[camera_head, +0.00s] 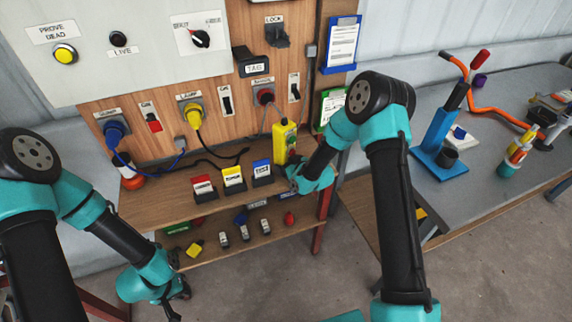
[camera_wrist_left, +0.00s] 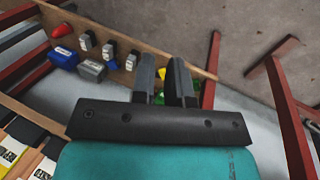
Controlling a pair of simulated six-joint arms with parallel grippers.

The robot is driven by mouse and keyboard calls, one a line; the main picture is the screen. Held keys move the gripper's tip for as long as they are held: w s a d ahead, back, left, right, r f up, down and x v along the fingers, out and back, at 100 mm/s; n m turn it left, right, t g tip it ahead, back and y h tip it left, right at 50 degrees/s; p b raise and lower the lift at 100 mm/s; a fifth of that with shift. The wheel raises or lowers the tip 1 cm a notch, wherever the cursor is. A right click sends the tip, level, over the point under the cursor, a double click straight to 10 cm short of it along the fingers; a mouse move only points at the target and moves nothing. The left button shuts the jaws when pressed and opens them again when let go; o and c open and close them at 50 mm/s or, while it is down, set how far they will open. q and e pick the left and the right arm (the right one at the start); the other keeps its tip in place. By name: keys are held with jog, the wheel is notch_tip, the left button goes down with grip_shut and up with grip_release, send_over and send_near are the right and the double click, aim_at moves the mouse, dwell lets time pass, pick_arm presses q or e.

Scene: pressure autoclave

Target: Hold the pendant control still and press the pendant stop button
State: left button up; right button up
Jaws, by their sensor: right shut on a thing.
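The yellow pendant control (camera_head: 285,143) stands upright near the right end of the wooden shelf, below the socket panel. Small dark marks show on its face, but I cannot make out which is the stop button. My right gripper (camera_head: 293,178) is at the pendant's lower end and shut on it; its fingers are mostly hidden by the wrist. My left gripper (camera_head: 178,302) hangs low at the left, in front of the shelves and far from the pendant. In the left wrist view its two fingers (camera_wrist_left: 165,82) stand slightly apart with nothing between them.
Red, yellow and blue tagged blocks (camera_head: 233,178) stand on the upper shelf left of the pendant. Several padlocks (camera_head: 223,239) lie on the lower shelf. A dark cable (camera_head: 220,156) crosses behind. A grey bench (camera_head: 480,170) with tools is at the right. Open floor lies in front.

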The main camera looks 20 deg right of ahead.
dwell(0.3)
dwell(4.8)
jog(key=o, duration=1.2)
jog(key=v, duration=1.2)
